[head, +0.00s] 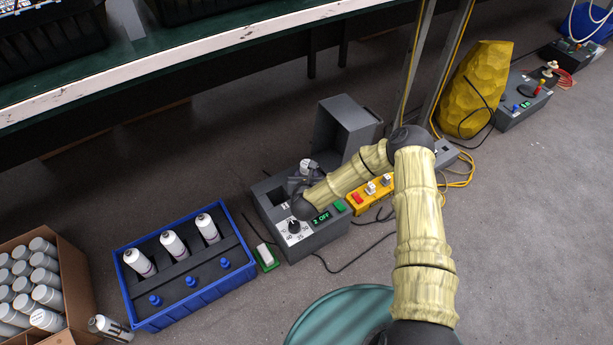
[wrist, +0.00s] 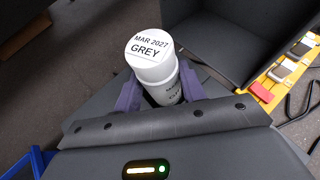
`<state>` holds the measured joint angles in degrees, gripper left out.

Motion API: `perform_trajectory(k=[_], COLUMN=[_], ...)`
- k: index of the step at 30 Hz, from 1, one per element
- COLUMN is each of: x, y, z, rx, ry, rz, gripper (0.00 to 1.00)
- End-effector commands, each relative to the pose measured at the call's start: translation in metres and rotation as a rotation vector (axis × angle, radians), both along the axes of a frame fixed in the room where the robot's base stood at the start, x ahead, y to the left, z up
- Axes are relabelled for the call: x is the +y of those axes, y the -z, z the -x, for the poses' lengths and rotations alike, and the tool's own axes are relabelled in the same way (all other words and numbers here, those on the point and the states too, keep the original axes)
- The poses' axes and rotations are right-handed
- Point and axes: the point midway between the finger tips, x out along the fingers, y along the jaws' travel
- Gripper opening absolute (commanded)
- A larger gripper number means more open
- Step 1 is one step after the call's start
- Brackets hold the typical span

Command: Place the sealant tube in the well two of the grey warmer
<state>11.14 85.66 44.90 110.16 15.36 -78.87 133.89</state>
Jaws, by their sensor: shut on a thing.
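My gripper (head: 304,180) is over the grey warmer (head: 318,238), and in the wrist view my gripper (wrist: 160,92) is shut on the sealant tube (wrist: 152,58). The tube is white, with "MAR 2027 GREY" on its round end; its top also shows in the head view (head: 305,165). The warmer has a raised dark grey lid (head: 345,128), a dial (head: 293,227), a green button (head: 339,207) and a display (head: 321,217) reading "2 OFF". My gripper and arm cover much of its top. I cannot tell whether the tube's lower end is inside a well.
A blue crate (head: 186,316) with three white tubes and blue caps stands left of the warmer. A cardboard box (head: 78,285) of several tubes is farther left, with a loose tube (head: 108,327) beside it. A yellow switch strip (head: 370,194) lies right of the warmer. Cables cross the floor.

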Motion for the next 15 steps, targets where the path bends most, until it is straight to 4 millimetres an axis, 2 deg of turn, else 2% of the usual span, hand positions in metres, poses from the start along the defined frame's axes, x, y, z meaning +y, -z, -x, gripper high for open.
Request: perform_trajectory(k=[3, 4, 6, 15], x=[0.0001, 0.0000, 0.0000, 0.0000], y=[0.0027, 0.0026, 0.0024, 0.0017], z=[-0.0002, 0.0002, 0.0002, 0.0001], rx=[-0.001, 0.000, 0.000, 0.000], ry=[0.000, 0.000, 0.000, 0.000], rz=[-0.001, 0.000, 0.000, 0.000], gripper=[0.00, 0.46, 0.60, 0.62])
